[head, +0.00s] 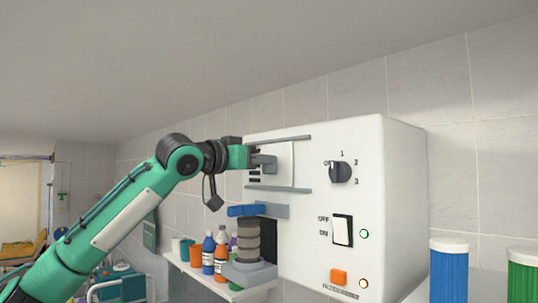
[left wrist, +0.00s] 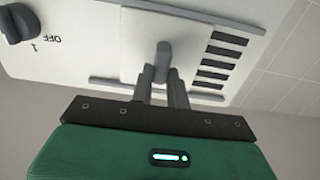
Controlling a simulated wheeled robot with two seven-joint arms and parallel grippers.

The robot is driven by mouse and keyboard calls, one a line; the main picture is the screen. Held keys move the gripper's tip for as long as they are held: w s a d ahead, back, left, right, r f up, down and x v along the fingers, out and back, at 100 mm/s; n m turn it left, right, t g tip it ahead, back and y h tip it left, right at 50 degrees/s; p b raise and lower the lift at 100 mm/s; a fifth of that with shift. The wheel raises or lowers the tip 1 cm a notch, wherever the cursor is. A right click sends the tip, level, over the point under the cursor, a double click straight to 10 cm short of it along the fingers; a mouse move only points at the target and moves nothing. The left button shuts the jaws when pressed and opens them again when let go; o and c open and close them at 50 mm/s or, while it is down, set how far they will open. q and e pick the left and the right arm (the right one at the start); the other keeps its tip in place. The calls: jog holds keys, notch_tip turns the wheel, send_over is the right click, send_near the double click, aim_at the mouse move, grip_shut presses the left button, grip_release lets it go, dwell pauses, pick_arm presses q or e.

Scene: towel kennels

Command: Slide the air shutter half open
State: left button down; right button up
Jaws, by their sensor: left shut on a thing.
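The air shutter is a pale sliding plate (head: 282,165) between two grey rails on the front of a white wall unit (head: 380,160). In the left wrist view the shutter plate (left wrist: 140,60) has a grey knob (left wrist: 163,52). Several dark vent slots (left wrist: 218,62) show uncovered beside the plate. My left gripper (head: 268,164) is at the shutter, and its fingers (left wrist: 162,76) are shut on the knob. My right gripper is in neither view.
The unit's front has a dial (head: 340,172), a rocker switch (head: 342,230) and an orange button (head: 338,276). Below the shutter a grey cylinder stack (head: 248,240) stands near several bottles (head: 208,252) on a shelf. Blue and green canisters (head: 449,270) stand at the right.

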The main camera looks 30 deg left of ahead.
pick_arm(q)
jog(key=shift+w+a, duration=0.2)
jog(key=shift+a, duration=0.35)
jog(key=c, duration=1.4)
grip_release()
jog(key=shift+o, duration=0.2)
jog(key=b+v, duration=0.5)
jog(key=v, duration=0.8)
jog(key=shift+s+a+b, duration=0.15)
jog(key=shift+s+b, duration=0.2)
jog(key=shift+b, duration=0.05)
